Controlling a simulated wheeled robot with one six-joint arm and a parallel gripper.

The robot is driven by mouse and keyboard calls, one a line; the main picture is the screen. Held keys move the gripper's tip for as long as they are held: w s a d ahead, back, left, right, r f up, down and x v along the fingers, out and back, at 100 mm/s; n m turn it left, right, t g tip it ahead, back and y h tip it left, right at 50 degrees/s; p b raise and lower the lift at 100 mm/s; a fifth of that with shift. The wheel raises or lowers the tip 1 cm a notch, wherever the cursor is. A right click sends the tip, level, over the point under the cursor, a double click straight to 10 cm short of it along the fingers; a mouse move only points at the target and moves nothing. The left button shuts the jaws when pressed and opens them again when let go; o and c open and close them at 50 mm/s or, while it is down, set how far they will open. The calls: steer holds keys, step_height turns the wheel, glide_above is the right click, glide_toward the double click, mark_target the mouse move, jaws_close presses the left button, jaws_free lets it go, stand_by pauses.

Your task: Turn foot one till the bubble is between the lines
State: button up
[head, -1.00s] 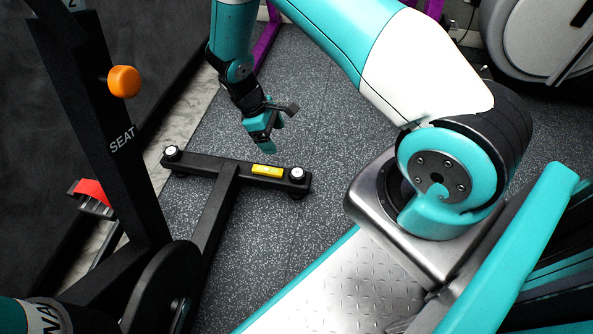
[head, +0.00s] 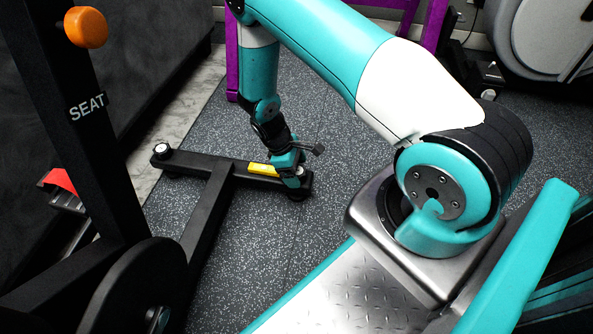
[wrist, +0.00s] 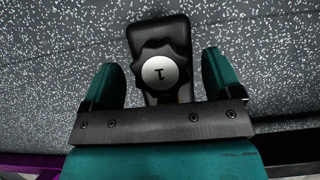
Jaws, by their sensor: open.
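Foot one is a black lobed knob with a pale cap marked 1 (wrist: 160,72), at the end of a black bar in the wrist view. My gripper (wrist: 160,80) is open, with one teal finger on each side of the knob and a gap on both sides. In the head view my gripper (head: 289,163) is at the right end of the floor bar (head: 205,166) and partly hides the knob there. A yellow level (head: 263,169) lies on the bar beside the gripper. Its bubble and lines are too small to make out.
Another foot knob (head: 161,150) is at the bar's left end. The black bike frame (head: 85,140) with an orange knob (head: 86,27) fills the left. Purple posts (head: 232,60) stand behind my arm. Speckled floor (head: 345,140) is clear right of the bar.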

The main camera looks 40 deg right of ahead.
steer(key=shift+d, duration=0.15)
steer(key=c, duration=0.9)
steer(key=shift+r+p, duration=0.1)
steer(key=shift+p, duration=0.25)
steer(key=m+y+p, duration=0.1)
steer(key=m+p, duration=0.1)
steer(key=m, duration=0.1)
steer(key=shift+w+r+p, duration=0.1)
steer(key=shift+r+p, duration=0.05)
steer(key=shift+p, duration=0.2)
steer(key=m+y+p, duration=0.1)
steer(key=m, duration=0.1)
steer(key=m+y+p, duration=0.1)
steer(key=m+p, duration=0.1)
steer(key=m, duration=0.1)
steer(key=shift+d+f+g, duration=0.1)
steer(key=shift+f+g, duration=0.1)
steer(key=shift+g, duration=0.2)
steer(key=o, duration=0.9)
